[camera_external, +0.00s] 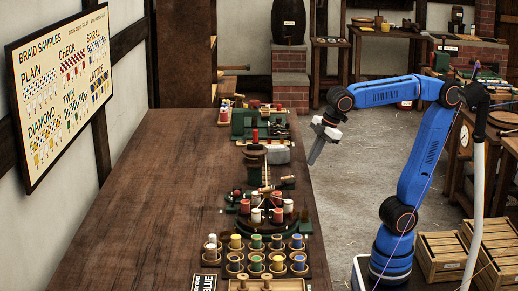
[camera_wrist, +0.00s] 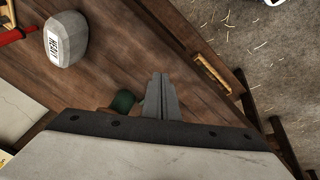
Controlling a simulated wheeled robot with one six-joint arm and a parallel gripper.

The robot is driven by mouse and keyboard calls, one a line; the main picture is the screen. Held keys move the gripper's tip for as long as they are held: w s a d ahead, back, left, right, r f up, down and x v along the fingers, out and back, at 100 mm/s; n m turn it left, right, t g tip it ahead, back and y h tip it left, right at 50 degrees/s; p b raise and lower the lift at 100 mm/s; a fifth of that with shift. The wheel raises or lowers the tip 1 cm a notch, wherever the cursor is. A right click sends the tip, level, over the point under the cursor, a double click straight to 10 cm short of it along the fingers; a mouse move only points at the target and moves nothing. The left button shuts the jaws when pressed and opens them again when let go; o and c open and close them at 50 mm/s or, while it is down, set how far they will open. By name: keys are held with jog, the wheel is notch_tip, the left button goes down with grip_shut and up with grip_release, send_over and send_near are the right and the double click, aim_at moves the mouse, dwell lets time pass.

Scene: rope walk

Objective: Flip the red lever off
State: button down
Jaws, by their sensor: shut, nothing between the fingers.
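A red bar (camera_wrist: 17,35), which looks like the red lever, enters at the upper left edge of the wrist view, and most of it is cut off. In the external view an upright red piece (camera_external: 255,136) stands by the green machine at the table's right side; I cannot tell for sure that it is the same lever. My gripper (camera_external: 313,158) is shut and empty, pointing down beside the table's right edge, apart from the red piece. Its closed fingers (camera_wrist: 160,78) show in the wrist view, not touching the lever.
A grey weight (camera_external: 277,152) lies near the table edge close to the lever; it also shows in the wrist view (camera_wrist: 67,38). Green machinery (camera_external: 258,122), a round stand of spools (camera_external: 268,222) and bobbin cups (camera_external: 257,262) line the right side. The table's left side (camera_external: 150,200) is clear.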

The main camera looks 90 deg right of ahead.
jog(key=w+a+r+n, duration=0.3)
jog(key=w+a+n, duration=0.1)
jog(key=w+a, duration=0.6)
jog(key=w+a+r+n, duration=0.4)
jog(key=w+a, duration=0.6)
jog(key=a, duration=0.4)
jog(key=shift+a+r+t, duration=0.25)
jog(key=shift+r+t, duration=0.05)
send_near(235, 200)
notch_tip(235, 200, down, 4)
jog(key=shift+s+f, duration=0.2)
jog(key=shift+f, duration=0.05)
